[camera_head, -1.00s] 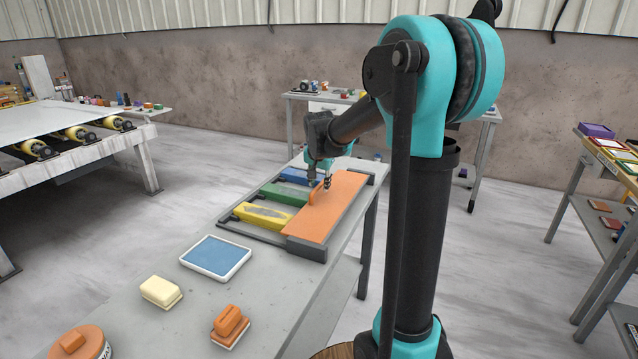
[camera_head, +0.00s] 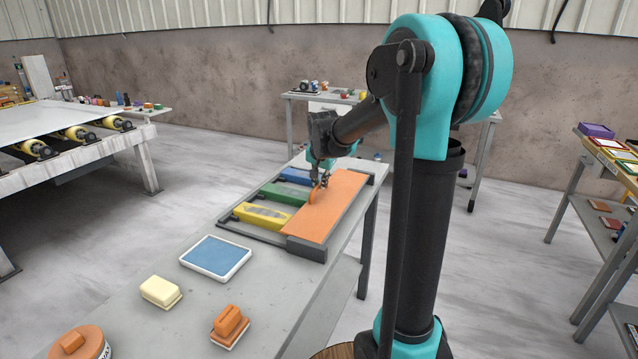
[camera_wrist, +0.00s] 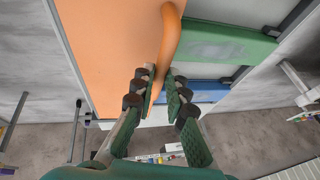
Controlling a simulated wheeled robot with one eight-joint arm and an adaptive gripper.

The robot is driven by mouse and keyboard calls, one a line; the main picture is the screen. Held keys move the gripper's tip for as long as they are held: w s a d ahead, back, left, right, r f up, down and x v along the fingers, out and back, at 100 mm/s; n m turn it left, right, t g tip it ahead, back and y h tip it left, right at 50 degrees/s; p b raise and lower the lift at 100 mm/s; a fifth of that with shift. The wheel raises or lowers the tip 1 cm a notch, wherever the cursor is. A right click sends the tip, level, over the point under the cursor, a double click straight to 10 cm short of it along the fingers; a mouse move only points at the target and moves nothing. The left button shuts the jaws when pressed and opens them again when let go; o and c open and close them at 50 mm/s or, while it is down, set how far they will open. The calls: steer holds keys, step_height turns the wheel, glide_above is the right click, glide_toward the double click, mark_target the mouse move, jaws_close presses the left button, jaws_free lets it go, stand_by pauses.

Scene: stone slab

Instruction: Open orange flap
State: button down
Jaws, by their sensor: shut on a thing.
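The orange flap (camera_head: 338,210) lies flat on the right side of a dark frame on the grey table. Its raised orange handle (camera_wrist: 170,42) runs along the flap's edge beside the coloured bars. My gripper (camera_wrist: 161,92) is at one end of this handle, with a finger on each side of it, and is shut on it. In the head view my gripper (camera_head: 320,184) is over the handle near the flap's left edge, and the fingers partly hide the handle.
Blue (camera_head: 297,177), green (camera_head: 284,194) and yellow (camera_head: 262,216) bars lie left of the flap. A blue-topped pad (camera_head: 216,257), a cream block (camera_head: 160,291) and an orange block (camera_head: 229,326) stand nearer on the table.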

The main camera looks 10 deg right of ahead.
steer(key=shift+s+d+r+t+y, duration=0.25)
steer(key=shift+d+r+t+y, duration=0.05)
steer(key=shift+d+r+y, duration=0.15)
steer(key=s+d+r+m+t+y, duration=0.2)
steer(key=s+d+t+y, duration=0.5)
steer(key=d, duration=0.6)
steer(key=shift+s+d+r+m+t+y, duration=0.35)
steer(key=shift+s+m+y, duration=0.45)
steer(key=shift+s, duration=0.5)
steer(key=shift+a+f, duration=0.1)
steer(key=shift+f, duration=0.1)
